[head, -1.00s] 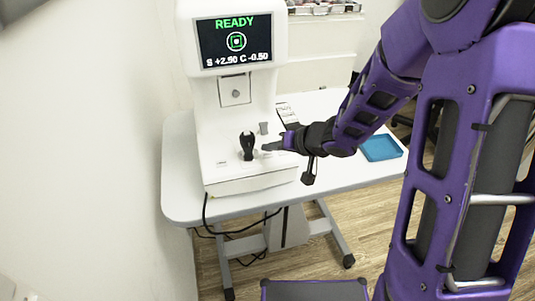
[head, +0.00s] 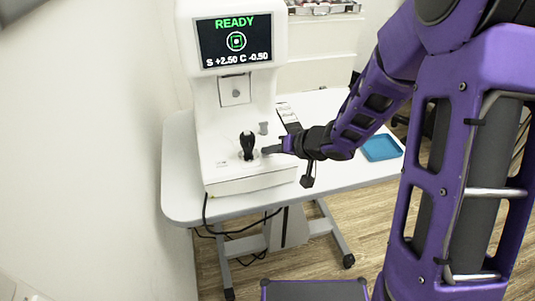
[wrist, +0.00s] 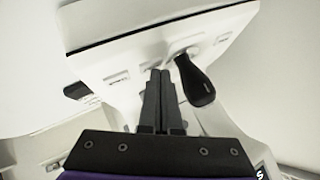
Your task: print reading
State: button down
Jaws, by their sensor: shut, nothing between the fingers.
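The white eye-test machine (head: 235,115) stands on the table. Its screen (head: 236,41) reads READY, S +2.50 C -0.50, with a green target mark. A black joystick (head: 247,144) rises from its base and also shows in the wrist view (wrist: 196,84). A small grey knob (head: 263,128) stands behind and right of it. My gripper (head: 268,149) is shut and empty, just right of the joystick over the base. In the wrist view its fingertips (wrist: 160,74) are together beside the joystick. I cannot tell whether they touch the base; the surface under them is hidden.
A dark narrow piece with white patches (head: 287,113) lies at the machine's right side. A blue tray (head: 381,149) sits on the right of the grey table (head: 181,185). A wall stands close on the left. Cables hang below the table's front edge.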

jog(key=shift+f, duration=0.2)
jog(key=shift+r, duration=0.2)
jog(key=shift+s+r+p, duration=0.1)
jog(key=shift+r+p, duration=0.5)
jog(key=shift+p, duration=0.45)
jog(key=r+p, duration=0.1)
jog(key=p, duration=0.1)
jog(key=r+p, duration=0.4)
jog(key=shift+s+d, duration=0.15)
jog(key=shift+s, duration=0.15)
dwell(0.5)
